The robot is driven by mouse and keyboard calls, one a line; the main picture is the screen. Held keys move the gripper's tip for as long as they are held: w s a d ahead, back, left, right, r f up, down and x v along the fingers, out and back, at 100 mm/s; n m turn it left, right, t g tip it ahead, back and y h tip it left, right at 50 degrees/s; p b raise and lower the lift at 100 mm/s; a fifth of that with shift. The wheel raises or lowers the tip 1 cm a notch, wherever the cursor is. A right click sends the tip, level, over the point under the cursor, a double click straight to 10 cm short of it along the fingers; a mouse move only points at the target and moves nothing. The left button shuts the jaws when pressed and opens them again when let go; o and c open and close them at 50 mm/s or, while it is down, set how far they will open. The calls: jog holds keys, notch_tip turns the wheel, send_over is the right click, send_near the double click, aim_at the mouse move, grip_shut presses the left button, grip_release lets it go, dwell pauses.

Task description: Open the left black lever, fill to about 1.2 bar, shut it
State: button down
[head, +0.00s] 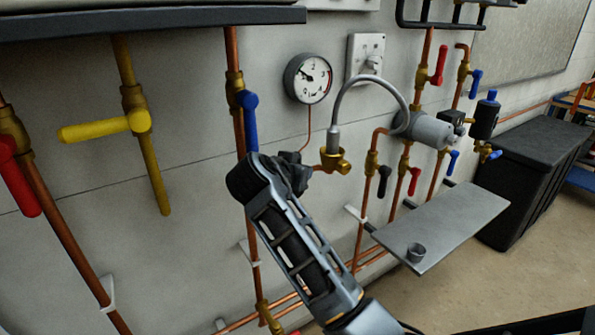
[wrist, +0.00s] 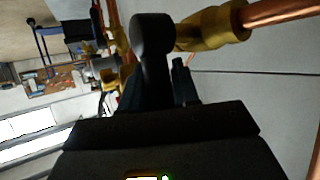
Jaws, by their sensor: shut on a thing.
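My gripper (head: 292,172) is in the middle of the head view, close to the wall at the brass valve (head: 335,160) below the gauge. In the wrist view a black lever (wrist: 152,45) stands between my fingers, and my gripper is shut on it. Its round end lies beside a brass valve body (wrist: 212,28), and it runs roughly across the line of the copper pipe there. In the head view my gripper hides this lever. The round white gauge (head: 308,79) has its needle pointing to the upper left; its numbers are too small to read.
A blue lever (head: 248,120) on a copper pipe is close to my gripper's left. A yellow lever (head: 105,127) is farther left.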

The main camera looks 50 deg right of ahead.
dwell(0.3)
jog(key=c, duration=0.9)
grip_release()
jog(key=shift+b+v, duration=0.6)
jog(key=shift+v, duration=3.25)
